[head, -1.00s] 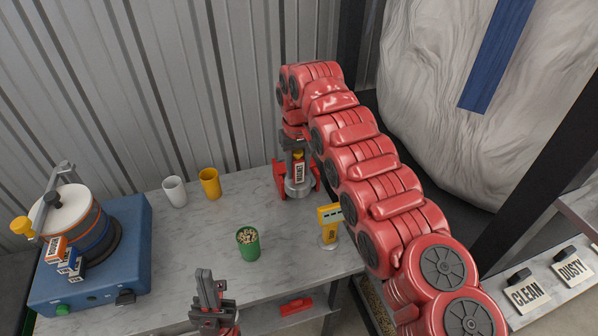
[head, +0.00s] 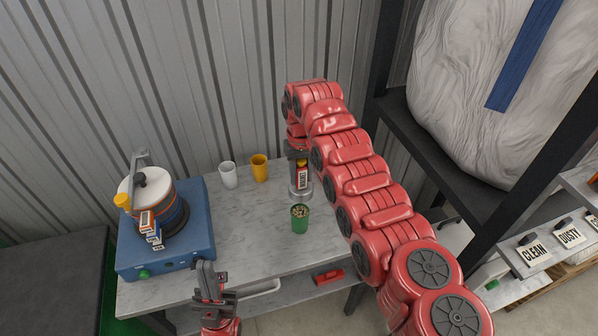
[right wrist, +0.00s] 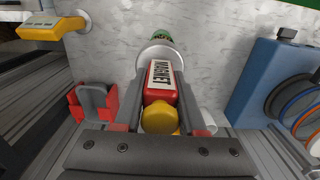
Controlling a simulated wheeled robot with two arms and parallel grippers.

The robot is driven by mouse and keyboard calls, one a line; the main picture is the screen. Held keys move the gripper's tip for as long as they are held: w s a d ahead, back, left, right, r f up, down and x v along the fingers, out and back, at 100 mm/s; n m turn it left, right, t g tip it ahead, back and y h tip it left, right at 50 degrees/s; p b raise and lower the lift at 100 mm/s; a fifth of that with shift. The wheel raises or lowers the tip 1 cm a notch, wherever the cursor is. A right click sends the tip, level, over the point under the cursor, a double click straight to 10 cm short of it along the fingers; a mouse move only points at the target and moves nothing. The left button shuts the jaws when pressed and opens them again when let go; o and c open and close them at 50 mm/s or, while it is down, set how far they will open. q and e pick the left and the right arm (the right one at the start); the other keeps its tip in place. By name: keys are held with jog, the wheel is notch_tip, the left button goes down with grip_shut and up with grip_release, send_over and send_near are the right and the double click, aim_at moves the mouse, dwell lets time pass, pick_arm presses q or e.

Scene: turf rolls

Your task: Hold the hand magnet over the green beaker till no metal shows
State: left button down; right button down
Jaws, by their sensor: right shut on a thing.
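The hand magnet (head: 303,180) has a red body with a MAGNET label, a yellow knob and a round metal foot. My right gripper (head: 298,158) is shut on it and holds it upright. The magnet also shows between the fingers in the right wrist view (right wrist: 161,80). The green beaker (head: 299,220) stands on the bench just in front of the foot, with pale bits inside; metal cannot be made out. In the right wrist view the foot hides most of the beaker (right wrist: 161,35). My left gripper (head: 212,280) looks open and empty at the bench's front edge.
A white cup (head: 228,176) and a yellow cup (head: 259,168) stand behind on the marble bench (head: 235,225). A blue machine with a drum (head: 165,245) fills the left end. A red cradle (right wrist: 92,105) and yellow device (right wrist: 50,28) show in the right wrist view.

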aim_at(300, 191)
jog(key=shift+w+d+f, duration=0.1)
jog(key=shift+f, duration=0.15)
jog(key=shift+s+a+f, duration=0.35)
jog(key=shift+f, duration=0.15)
jog(key=shift+w+d+f, duration=0.1)
jog(key=shift+f, duration=0.5)
jog(key=shift+w+d+f, duration=0.1)
jog(key=shift+f, duration=0.5)
jog(key=shift+s+a+f+b, duration=0.1)
jog(key=shift+s+f+b, duration=0.05)
jog(key=shift+f+b, duration=0.55)
jog(key=shift+f, duration=0.55)
